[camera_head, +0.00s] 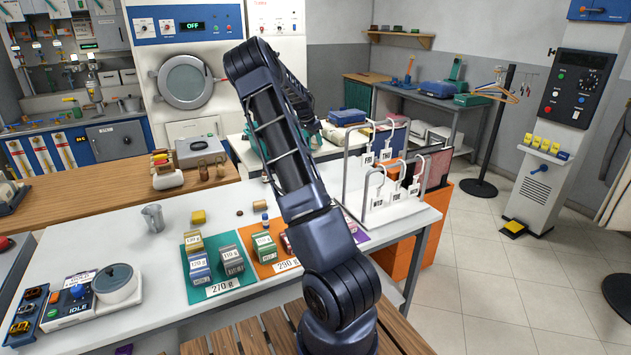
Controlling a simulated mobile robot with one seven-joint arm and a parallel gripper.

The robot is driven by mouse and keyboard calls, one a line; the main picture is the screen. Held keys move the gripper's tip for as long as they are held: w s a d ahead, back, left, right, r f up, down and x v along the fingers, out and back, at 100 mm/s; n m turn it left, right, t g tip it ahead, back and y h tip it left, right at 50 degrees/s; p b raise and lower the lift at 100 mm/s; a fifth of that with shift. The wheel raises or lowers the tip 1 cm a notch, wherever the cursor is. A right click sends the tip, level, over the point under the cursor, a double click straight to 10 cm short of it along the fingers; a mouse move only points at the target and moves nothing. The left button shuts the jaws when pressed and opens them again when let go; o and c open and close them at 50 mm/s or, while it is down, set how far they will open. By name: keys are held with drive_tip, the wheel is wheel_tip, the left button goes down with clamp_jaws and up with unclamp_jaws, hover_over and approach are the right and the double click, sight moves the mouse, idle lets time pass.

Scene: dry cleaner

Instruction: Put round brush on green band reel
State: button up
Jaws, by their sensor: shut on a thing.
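My arm rises from the bottom centre, bends at the top and runs down behind itself. Its far end and my gripper are hidden behind the upper link, so what the jaws hold does not show. I cannot make out a round brush for certain. I cannot pick out the green band reel either. A labelled block with green parts (264,246) sits on the orange mat (262,268), left of my arm. A small round brown thing (260,205) lies behind it, with a small blue peg (265,217) in front.
A white rack (376,202) stands right of my arm. Bare tabletop shows at left.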

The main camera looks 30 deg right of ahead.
wheel_tip(320, 180, down, 18)
drive_tip(key=shift+f, duration=0.25)
idle(0.4)
drive_tip(key=shift+f, duration=0.15)
drive_tip(key=o, duration=1)
